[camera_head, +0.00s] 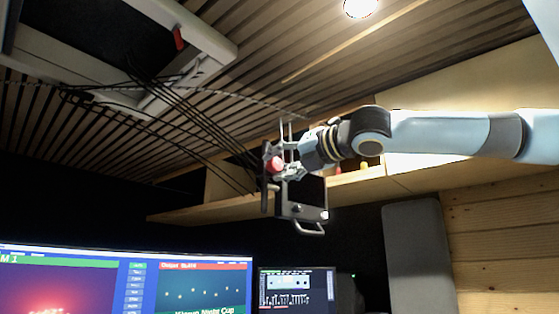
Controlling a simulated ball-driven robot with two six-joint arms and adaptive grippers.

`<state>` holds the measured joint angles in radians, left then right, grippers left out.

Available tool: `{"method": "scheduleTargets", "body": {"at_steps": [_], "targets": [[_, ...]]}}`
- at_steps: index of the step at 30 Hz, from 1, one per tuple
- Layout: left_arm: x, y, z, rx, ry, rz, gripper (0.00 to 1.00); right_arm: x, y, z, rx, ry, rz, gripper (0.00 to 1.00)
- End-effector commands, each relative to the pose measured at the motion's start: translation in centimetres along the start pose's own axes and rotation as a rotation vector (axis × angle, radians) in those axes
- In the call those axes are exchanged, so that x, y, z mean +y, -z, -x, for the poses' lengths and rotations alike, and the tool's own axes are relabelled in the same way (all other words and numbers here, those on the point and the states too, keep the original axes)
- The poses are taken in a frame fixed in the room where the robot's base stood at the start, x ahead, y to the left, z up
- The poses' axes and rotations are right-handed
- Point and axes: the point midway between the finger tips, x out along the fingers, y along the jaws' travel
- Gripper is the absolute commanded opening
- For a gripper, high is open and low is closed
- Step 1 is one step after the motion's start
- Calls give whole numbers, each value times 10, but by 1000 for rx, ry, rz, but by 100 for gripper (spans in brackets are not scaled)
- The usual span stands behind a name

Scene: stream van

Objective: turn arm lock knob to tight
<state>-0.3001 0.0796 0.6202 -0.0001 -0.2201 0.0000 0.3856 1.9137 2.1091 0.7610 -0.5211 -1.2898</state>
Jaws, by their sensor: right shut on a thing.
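The arm lock knob (274,164) is a round red knob on a grey bracket that carries a dark screen unit (301,205), just right of the picture's middle. My right arm comes in from the right. My right gripper (284,169) is at the knob and shut on it. The fingers partly hide the knob's right side, and I cannot read any mark of its setting. My left gripper is out of view.
Several black cables (205,125) hang from the slatted ceiling (290,50) close to the bracket. A wooden shelf (230,207) runs behind it. Large monitors (125,285) and a small screen (297,290) stand below. A grey panel (416,255) is at lower right.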

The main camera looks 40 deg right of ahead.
Motion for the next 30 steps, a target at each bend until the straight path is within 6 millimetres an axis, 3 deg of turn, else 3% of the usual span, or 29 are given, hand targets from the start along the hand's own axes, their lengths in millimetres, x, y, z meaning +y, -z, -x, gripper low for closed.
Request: {"method": "scheduleTargets", "body": {"at_steps": [18,30], "targets": [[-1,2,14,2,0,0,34,-2,-1,0,-2,-1,-583,1],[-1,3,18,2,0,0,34,-3,0,0,-2,-1,-873,1]]}}
